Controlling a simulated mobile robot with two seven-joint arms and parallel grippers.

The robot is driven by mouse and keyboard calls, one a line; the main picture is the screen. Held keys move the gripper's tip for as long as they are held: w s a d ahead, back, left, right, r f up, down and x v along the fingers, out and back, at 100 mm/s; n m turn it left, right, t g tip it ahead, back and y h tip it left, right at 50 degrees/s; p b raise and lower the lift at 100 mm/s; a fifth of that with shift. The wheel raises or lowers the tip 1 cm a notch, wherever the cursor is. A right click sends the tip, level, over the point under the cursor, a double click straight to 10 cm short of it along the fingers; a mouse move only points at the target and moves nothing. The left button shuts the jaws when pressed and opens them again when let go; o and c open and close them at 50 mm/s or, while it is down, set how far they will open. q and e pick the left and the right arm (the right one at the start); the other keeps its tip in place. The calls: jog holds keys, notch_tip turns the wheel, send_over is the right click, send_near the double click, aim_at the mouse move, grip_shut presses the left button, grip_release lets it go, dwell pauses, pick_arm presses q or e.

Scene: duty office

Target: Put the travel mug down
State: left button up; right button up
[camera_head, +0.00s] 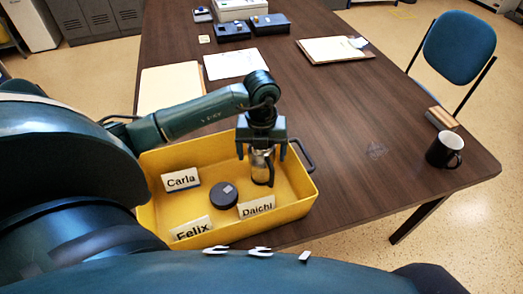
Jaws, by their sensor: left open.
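I cannot tell whether a finger touches the mug. My right gripper is not in view.
The tray also holds cards reading Carla (181,180), Felix (193,229) and Daichi (257,207), and a dark round object (224,196). A black mug (444,151) stands at the table's right edge. Papers and dark boxes lie farther back. The table's (350,130) middle is clear.

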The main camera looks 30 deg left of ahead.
pick_arm(q)
notch_tip(320, 180, up, 12)
jog(key=shift+r+b, duration=0.2)
jog(key=shift+b, duration=0.2)
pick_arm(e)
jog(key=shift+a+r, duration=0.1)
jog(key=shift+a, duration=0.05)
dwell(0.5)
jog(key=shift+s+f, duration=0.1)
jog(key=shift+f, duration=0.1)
